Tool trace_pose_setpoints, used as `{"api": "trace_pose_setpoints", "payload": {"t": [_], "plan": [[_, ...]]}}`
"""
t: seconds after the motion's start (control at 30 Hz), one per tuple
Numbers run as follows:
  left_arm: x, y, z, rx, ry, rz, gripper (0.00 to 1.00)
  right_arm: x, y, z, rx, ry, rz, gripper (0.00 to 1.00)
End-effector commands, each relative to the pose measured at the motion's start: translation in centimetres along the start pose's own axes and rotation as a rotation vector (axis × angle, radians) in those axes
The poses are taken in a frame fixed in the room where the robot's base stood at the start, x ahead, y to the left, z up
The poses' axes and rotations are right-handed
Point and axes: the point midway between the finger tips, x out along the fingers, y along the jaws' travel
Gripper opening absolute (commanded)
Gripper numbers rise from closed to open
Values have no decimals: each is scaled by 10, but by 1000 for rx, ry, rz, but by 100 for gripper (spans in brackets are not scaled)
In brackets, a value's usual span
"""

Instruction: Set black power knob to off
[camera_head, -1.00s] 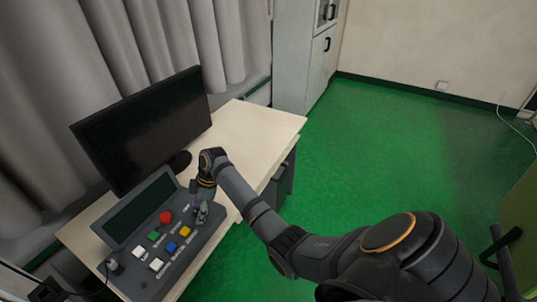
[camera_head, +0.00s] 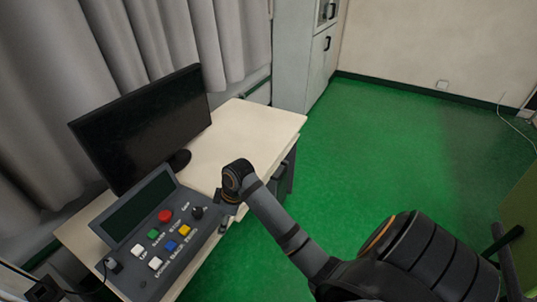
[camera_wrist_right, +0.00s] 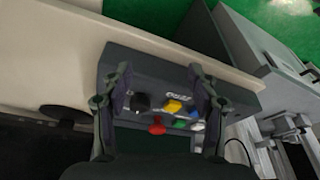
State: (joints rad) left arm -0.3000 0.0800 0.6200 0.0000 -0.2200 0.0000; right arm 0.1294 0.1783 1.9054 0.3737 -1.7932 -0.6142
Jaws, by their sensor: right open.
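A black knob (camera_head: 198,212) stands on the grey control panel (camera_head: 152,283), near its right end, beside the yellow button (camera_head: 184,230). The knob also shows in the right wrist view (camera_wrist_right: 141,102), between the finger lines and nearer the left finger. I cannot read its setting or its small label. My right gripper (camera_head: 227,208) is to the right of the knob, apart from it, partly hidden by my wrist. In the right wrist view, my right gripper's (camera_wrist_right: 163,88) fingers are spread and empty. My left gripper is not in view.
A monitor (camera_head: 142,128) stands on the desk (camera_head: 245,130). The green floor right of the desk is clear.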

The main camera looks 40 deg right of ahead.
Motion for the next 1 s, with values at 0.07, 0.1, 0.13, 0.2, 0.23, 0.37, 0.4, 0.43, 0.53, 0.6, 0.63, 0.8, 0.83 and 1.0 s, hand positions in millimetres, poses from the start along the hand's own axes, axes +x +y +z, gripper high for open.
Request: {"api": "trace_pose_setpoints", "payload": {"t": [0.07, 0.1, 0.13, 0.2, 0.23, 0.37, 0.4, 0.43, 0.53, 0.6, 0.63, 0.8, 0.83, 1.0], "plan": [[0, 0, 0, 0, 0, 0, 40, 6, -12, 16, 55, -11, 21, 60], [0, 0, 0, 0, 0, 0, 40, 8, -17, 24, 86, -15, 34, 60], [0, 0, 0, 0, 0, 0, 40, 9, -21, 29, 110, -19, 45, 60], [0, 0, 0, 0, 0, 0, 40, 10, -30, 43, 166, -25, 69, 60], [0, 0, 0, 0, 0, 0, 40, 11, -34, 49, 190, -26, 80, 60], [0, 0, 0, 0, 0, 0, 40, 12, -50, 74, 297, -32, 128, 60], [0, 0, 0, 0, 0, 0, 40, 11, -55, 82, 331, -33, 143, 60], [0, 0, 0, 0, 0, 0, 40, 11, -59, 88, 357, -34, 153, 60], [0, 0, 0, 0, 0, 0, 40, 13, -70, 109, 445, -35, 193, 60], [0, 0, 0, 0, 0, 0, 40, 20, -75, 123, 503, -37, 218, 60], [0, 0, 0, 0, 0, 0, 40, 22, -77, 130, 528, -37, 229, 60], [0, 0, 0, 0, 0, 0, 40, 54, -79, 154, 601, -45, 258, 60], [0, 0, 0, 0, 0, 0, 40, 60, -78, 156, 605, -46, 259, 60], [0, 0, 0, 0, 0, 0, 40, 90, -78, 171, 625, -56, 265, 60]]}}
